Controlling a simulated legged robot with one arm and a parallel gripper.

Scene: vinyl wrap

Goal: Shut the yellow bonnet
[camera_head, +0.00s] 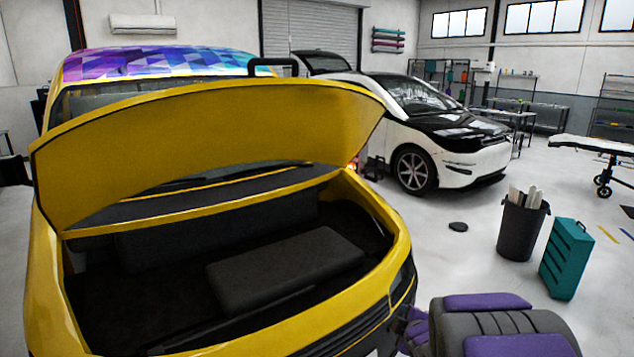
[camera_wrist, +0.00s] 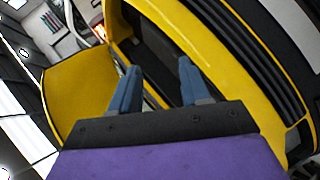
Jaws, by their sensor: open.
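The yellow bonnet (camera_head: 215,135) stands raised over the front of the yellow car (camera_head: 400,240), hinged at the windscreen side. Beneath it the dark engine bay (camera_head: 130,290) lies open, with a black box-shaped cover (camera_head: 285,265) in it. In the wrist view the bonnet (camera_wrist: 75,95) is at the left, with the car's yellow front edge (camera_wrist: 225,60) at the upper right. My gripper (camera_wrist: 158,80) has its two blue-grey fingers apart with nothing between them. The fingers point toward the open bay and appear apart from the bonnet.
My purple and grey body parts show at the lower right of the head view. A black bin (camera_head: 522,228) and a teal drawer cabinet (camera_head: 567,258) stand right of the car. A white and black car (camera_head: 430,130) is parked behind.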

